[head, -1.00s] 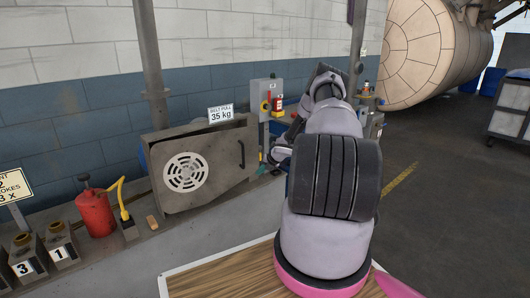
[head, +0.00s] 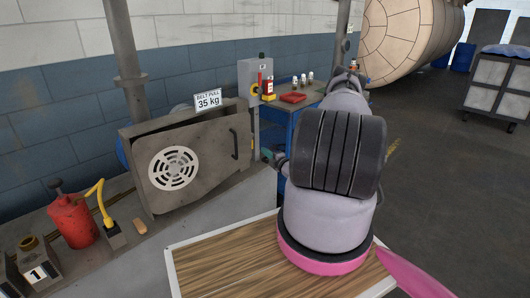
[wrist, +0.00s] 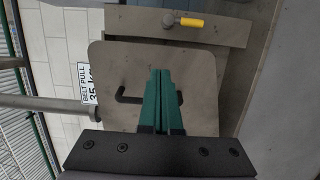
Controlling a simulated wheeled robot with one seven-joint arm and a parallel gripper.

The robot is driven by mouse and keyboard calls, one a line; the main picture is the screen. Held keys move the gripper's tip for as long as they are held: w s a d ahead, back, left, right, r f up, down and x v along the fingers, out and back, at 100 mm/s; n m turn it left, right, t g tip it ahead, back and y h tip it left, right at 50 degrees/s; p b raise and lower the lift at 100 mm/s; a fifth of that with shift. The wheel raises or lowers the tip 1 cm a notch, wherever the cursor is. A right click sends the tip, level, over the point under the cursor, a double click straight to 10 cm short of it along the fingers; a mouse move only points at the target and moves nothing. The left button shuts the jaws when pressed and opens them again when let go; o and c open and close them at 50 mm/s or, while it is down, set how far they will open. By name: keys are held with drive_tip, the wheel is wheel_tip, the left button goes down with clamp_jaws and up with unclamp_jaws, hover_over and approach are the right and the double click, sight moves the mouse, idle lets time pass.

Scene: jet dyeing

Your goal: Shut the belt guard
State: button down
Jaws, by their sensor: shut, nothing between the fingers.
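The belt guard (head: 205,165) is a worn grey metal cover with a round white vent (head: 174,168) and a black bar handle (head: 234,144) near its right edge. It stands on the grey ledge below the wall; a dark gap shows along its top edge, and I cannot tell how far open it is. In the wrist view, the grey plate (wrist: 115,62) and its black handle (wrist: 122,95) lie beyond my gripper (wrist: 161,72). The teal fingers are together and empty, overlapping the handle in the picture; contact cannot be told.
A "BELT PULL 35 kg" sign (head: 208,100) stands above the guard. A red can (head: 72,219) and a yellow-handled device (head: 107,218) sit left. A grey control box (head: 252,76) and a blue bench (head: 281,124) are behind. Open floor lies to the right.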

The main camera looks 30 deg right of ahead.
sight(249, 140)
drive_tip(key=w, duration=0.3)
drive_tip(key=w+a, duration=0.1)
drive_tip(key=w, duration=0.6)
drive_tip(key=shift+w+a, duration=0.35)
drive_tip(key=shift+w, duration=0.05)
drive_tip(key=shift+w, duration=0.15)
